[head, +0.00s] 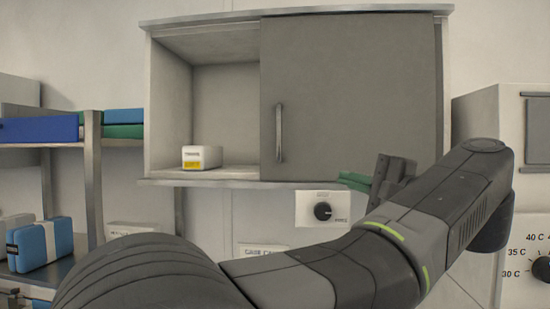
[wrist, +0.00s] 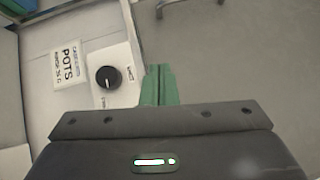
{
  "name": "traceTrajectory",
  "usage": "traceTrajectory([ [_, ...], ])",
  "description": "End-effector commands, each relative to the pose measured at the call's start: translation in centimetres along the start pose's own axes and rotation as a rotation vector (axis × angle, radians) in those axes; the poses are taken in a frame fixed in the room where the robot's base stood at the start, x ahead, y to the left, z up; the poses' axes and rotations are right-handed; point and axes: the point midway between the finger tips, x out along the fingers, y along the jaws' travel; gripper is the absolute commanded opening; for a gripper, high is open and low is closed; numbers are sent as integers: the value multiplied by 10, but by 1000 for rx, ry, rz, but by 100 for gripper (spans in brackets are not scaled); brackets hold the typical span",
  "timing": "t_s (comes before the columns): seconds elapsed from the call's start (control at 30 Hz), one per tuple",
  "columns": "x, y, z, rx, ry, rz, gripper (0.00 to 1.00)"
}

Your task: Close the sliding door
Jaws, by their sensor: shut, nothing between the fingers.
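The grey sliding door (head: 350,90) covers the middle and right of the wall cabinet (head: 290,16); the left part stands open. Its upright metal handle (head: 279,132) is near the door's left edge. In the wrist view the grey door (wrist: 245,60) fills the right side, with the handle (wrist: 190,4) at the top edge, partly cut off. My gripper (head: 346,177) is at the cabinet's lower edge, right of and below the handle, apart from it. Its green fingers, also in the wrist view (wrist: 158,70), are together and empty. I cannot tell whether they touch the cabinet.
A white box with a yellow label (head: 202,157) stands in the open compartment. A knob panel (head: 322,209) is on the wall below the cabinet, left of my gripper. A shelf with blue and green packs (head: 40,130) is at left; a white unit with a dial (head: 500,140) at right.

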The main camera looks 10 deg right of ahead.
Motion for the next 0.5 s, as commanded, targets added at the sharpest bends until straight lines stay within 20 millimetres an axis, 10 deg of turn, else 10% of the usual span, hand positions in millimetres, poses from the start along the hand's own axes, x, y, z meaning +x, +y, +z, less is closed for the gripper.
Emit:
traceTrajectory([
  [0.5,56,-5,2,-2,-8,-7,0],
])
